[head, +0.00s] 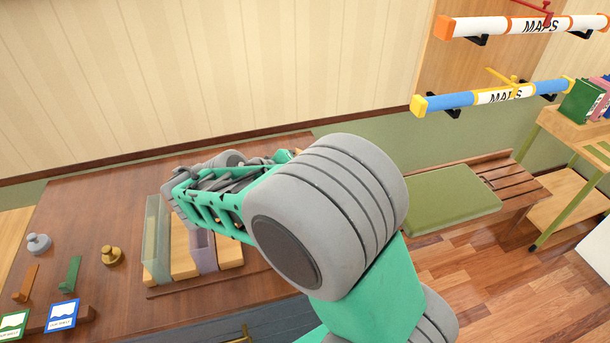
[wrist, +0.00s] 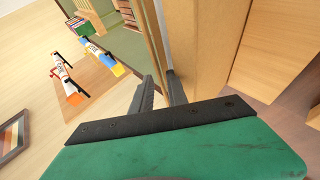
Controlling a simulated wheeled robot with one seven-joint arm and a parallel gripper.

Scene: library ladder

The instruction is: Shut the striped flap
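I cannot make out a striped flap in either view; part of the desk is hidden behind my arm in the head view. My gripper shows in the wrist view (wrist: 160,92) as two dark fingers close to each other. A pale wooden panel (wrist: 202,45) stands right beside and beyond the fingers. I cannot tell whether the fingers touch its edge or whether anything is between them. In the head view my arm reaches left over the brown desk, and the fingertips are hidden.
On the desk (head: 95,205) stand a wooden rack (head: 183,250) with a greenish clear panel (head: 154,240) and a lilac panel (head: 204,252), a brass knob (head: 111,256) and a grey knob (head: 38,244). A bench with a green cushion (head: 440,198) stands right. Map tubes (head: 500,95) hang on the wall.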

